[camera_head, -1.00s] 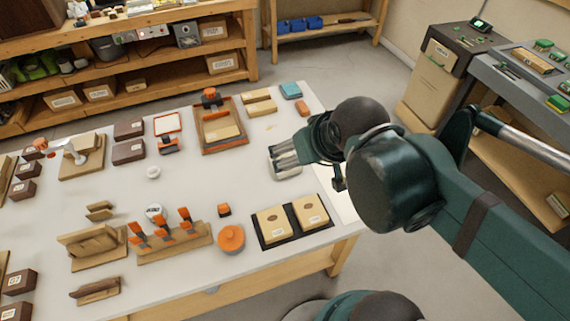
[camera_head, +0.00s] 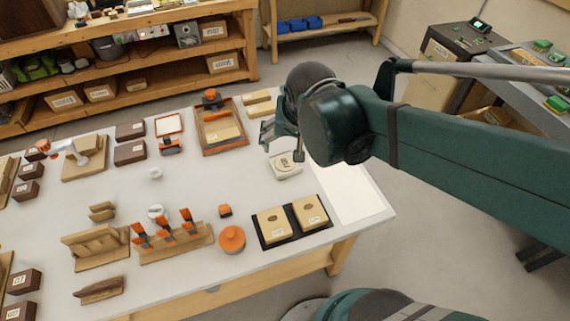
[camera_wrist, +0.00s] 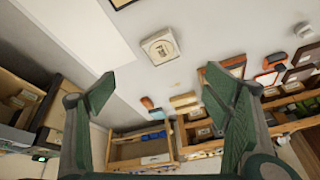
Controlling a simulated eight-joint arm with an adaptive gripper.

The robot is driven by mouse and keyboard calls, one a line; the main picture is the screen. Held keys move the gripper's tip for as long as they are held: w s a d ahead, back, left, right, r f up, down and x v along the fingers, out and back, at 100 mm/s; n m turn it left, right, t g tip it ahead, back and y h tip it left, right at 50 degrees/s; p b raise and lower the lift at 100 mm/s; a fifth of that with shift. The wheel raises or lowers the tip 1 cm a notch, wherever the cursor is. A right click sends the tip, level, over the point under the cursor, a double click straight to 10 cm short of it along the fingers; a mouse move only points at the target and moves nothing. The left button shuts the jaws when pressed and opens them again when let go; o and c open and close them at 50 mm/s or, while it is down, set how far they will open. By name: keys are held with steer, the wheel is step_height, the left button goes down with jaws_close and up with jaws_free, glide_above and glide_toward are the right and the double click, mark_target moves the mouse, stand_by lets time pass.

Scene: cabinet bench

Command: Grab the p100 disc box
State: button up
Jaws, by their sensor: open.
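No label is clear enough to read as p100. Two tan boxes with small labels, one on the left (camera_head: 274,225) and one on the right (camera_head: 310,212), lie on a black tray (camera_head: 294,239) near the table's front right. A pale square box with a round-marked label (camera_head: 284,167) lies alone behind them; it also shows in the wrist view (camera_wrist: 161,46). My gripper (camera_head: 272,134) is open and empty, held above the table behind the pale box. In the wrist view its two green fingers (camera_wrist: 163,97) are spread wide with nothing between them.
A wooden rack with orange-handled tools (camera_head: 175,242) is farther left. A wooden tray (camera_head: 222,144) lies at the back. The white sheet area (camera_head: 357,195) on the right is clear.

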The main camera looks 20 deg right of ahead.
steer(key=w+m, duration=0.1)
steer(key=w, duration=0.1)
steer(key=m+g+h+p, duration=0.3)
steer(key=m+g, duration=0.1)
steer(key=m, duration=0.6)
glide_toward(285, 163)
steer(key=shift+w+a+r, duration=0.1)
steer(key=shift+w+r, duration=0.15)
steer(key=shift+w+a+f+m+g+h, duration=0.15)
steer(key=shift+f+m+g+h, duration=0.15)
steer(key=shift+f+m, duration=0.45)
steer(key=shift+x, duration=1.3)
steer(key=shift+f, duration=0.15)
steer(key=shift+d+b+x, duration=0.1)
steer(key=shift+b+x, duration=0.3)
steer(key=shift+x, duration=0.85)
steer(key=shift+d+b+x, duration=0.15)
steer(key=shift+b+x, duration=0.2)
steer(key=shift+x, duration=0.9)
steer(key=shift+c, duration=0.6)
